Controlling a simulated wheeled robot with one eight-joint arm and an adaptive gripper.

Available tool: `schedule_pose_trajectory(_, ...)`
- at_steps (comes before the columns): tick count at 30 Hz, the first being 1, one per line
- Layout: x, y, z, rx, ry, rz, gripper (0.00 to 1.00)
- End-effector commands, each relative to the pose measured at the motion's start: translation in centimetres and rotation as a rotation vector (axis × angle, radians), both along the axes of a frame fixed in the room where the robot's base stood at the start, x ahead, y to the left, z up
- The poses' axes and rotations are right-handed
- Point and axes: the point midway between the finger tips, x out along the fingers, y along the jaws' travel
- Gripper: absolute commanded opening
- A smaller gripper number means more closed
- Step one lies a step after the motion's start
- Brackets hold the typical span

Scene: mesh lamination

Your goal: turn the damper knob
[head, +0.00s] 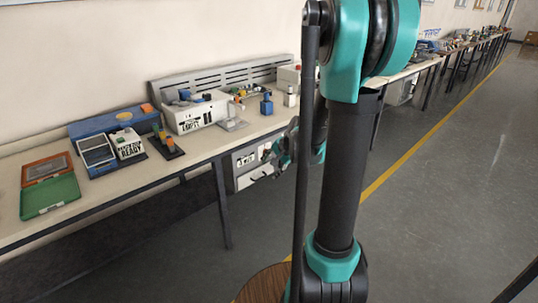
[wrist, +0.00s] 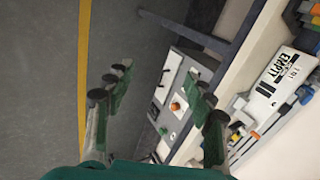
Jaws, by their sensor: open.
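A small round orange knob (wrist: 177,106) sits on the pale front of a grey cabinet (wrist: 186,62) under the bench, seen between my fingers in the wrist view. I cannot tell from its look alone that it is the damper knob. The cabinet also shows in the head view (head: 240,176), partly covered by my gripper and arm. My gripper (wrist: 158,80) is open, with nothing between its green, dark-tipped fingers. In the head view my gripper (head: 269,154) is small, in front of the cabinet; the knob cannot be made out there.
The long bench (head: 200,150) runs along the wall. It carries a green and orange case (head: 48,195), a blue machine (head: 115,122) and a white box marked EMPTY (head: 195,112). A bench leg (head: 222,205) stands left of the cabinet. Grey floor with a yellow line (head: 405,157) is open to the right.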

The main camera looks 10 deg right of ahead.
Motion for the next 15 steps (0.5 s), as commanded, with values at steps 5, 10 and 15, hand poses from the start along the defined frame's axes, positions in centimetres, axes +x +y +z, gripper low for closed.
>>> schedule_pose_trajectory(5, 6.8, -1.6, -0.9, 0.208, 0.033, -0.217, 0.54)
schedule_pose_trajectory(10, 12.7, -3.7, -2.4, 0.415, 0.072, -0.417, 0.54)
schedule_pose_trajectory(15, 18.0, -6.2, -4.5, 0.631, 0.123, -0.606, 0.54)
